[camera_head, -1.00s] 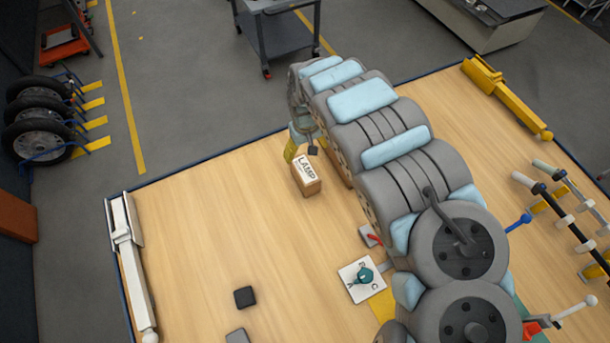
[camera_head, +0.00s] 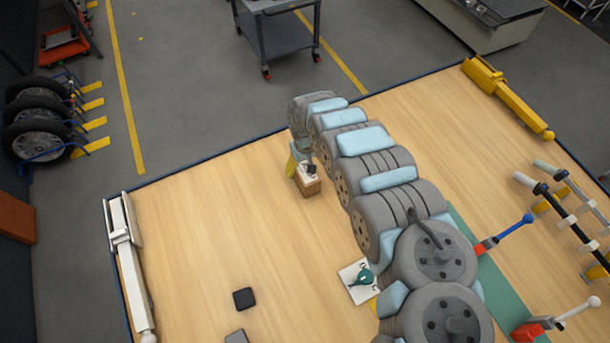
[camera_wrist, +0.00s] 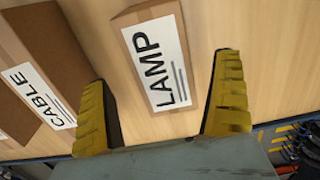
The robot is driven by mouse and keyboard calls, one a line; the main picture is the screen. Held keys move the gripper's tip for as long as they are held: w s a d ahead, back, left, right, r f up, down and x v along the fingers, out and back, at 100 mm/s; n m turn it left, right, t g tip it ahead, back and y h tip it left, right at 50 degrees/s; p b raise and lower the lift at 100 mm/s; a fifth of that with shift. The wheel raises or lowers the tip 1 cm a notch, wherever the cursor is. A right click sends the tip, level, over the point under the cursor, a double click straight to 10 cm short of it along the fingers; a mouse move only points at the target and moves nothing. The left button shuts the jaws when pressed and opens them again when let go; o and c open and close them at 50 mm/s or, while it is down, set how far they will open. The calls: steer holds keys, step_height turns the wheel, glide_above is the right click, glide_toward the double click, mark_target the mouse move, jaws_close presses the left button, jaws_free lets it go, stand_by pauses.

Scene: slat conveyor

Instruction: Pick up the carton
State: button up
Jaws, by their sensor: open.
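A small brown carton (camera_head: 308,187) stands on the wooden table by the end of my arm in the head view. In the wrist view this carton (camera_wrist: 120,30) has a white label reading LAMP. My gripper (camera_head: 301,167) is at the carton's top and hides part of its label in the head view. In the wrist view my gripper (camera_wrist: 163,75) has its yellow fingers spread, one on each side of the LAMP carton, with gaps on both sides. I cannot tell how far down the fingers reach. A second carton (camera_wrist: 52,38), labelled CABLE, lies left of the left finger.
A white card with a teal object (camera_head: 363,279) and a black block (camera_head: 244,298) lie nearer on the table. A white bar (camera_head: 130,265) runs along the left edge. A grey cart (camera_head: 280,32) stands on the floor beyond.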

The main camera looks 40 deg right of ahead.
steer(key=shift+w+a+f+b, duration=0.15)
steer(key=shift+f+b, duration=0.15)
steer(key=shift+f, duration=2.55)
steer(key=c, duration=1.3)
